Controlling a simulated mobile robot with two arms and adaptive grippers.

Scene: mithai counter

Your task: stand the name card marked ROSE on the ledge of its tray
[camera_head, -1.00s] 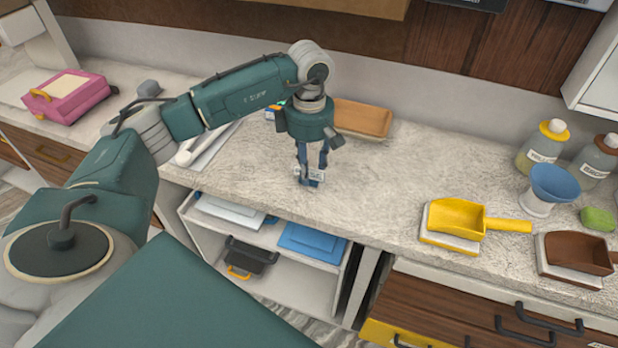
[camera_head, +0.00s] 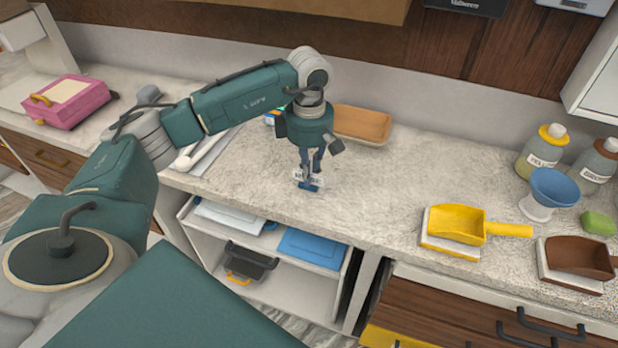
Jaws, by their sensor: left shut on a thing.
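My left gripper (camera_head: 309,184) points down just above the counter and is shut on a small white name card (camera_head: 298,174). The card has dark marks that are too small to read for certain, and the fingers cover its middle. A tan tray (camera_head: 362,122) stands behind and to the right of the gripper, apart from it. A flat white tray-like thing (camera_head: 213,150) lies to the left, partly hidden by my arm. I cannot tell which of these is the card's tray, and I see no ledge clearly. My right gripper is out of view.
A yellow scoop (camera_head: 457,224), a brown scoop (camera_head: 580,256), a blue funnel (camera_head: 556,186) and bottles stand at the right. A pink box (camera_head: 68,101) is far left. Small coloured items (camera_head: 270,118) sit behind my arm. The counter's middle is clear.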

